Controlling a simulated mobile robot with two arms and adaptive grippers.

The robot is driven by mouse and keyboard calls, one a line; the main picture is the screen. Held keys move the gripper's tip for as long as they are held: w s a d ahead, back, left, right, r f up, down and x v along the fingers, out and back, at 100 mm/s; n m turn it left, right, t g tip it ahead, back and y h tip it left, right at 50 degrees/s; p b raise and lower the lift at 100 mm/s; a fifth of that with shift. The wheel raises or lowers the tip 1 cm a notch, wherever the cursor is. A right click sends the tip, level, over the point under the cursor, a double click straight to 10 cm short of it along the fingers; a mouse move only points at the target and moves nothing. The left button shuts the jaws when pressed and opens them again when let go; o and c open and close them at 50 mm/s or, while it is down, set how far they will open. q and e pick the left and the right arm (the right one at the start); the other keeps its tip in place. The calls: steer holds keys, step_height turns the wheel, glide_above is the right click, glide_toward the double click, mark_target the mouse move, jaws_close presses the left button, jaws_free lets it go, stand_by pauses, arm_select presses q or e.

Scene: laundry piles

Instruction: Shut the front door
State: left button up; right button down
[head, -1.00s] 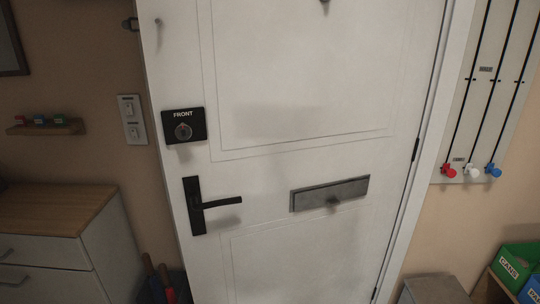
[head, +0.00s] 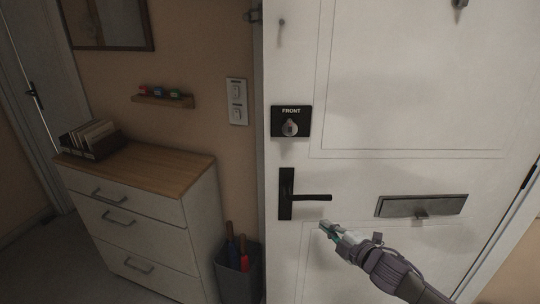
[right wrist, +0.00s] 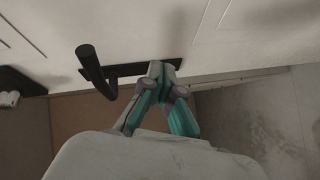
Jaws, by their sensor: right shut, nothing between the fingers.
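The white front door (head: 400,110) fills the right half of the head view. Its black lever handle (head: 312,197) is level, below a black lock plate marked FRONT (head: 291,112) with a silver knob. No white frame shows along the door's left edge; how far it stands ajar is unclear. My right gripper (head: 327,227) is shut and empty, just below and right of the lever tip. In the right wrist view, the shut fingertips (right wrist: 161,68) appear near the handle plate, beside the black lever (right wrist: 92,68); contact is unclear. My left gripper is not in view.
A white dresser (head: 140,215) with a wood top stands left of the door. A grey bin (head: 238,272) with umbrella-like items stands between them. A letter slot (head: 422,206) crosses the door. Another white door (head: 35,130) is at far left.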

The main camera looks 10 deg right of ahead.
steer(key=s+a+r+n+y+p, duration=0.1)
steer(key=a+r+n+y, duration=0.2)
steer(key=r, duration=0.5)
steer(key=s+a+r+n+y, duration=0.15)
steer(key=a+r+n, duration=0.25)
steer(key=r, duration=0.4)
steer(key=p, duration=0.5)
glide_toward(268, 159)
steer(key=x, duration=0.2)
steer(key=a+x, duration=0.1)
steer(key=x, duration=0.2)
steer(key=shift+s, duration=0.2)
steer(key=shift+w+d+f+p, duration=0.1)
steer(key=shift+w+d+p, duration=0.2)
steer(key=shift+w, duration=0.4)
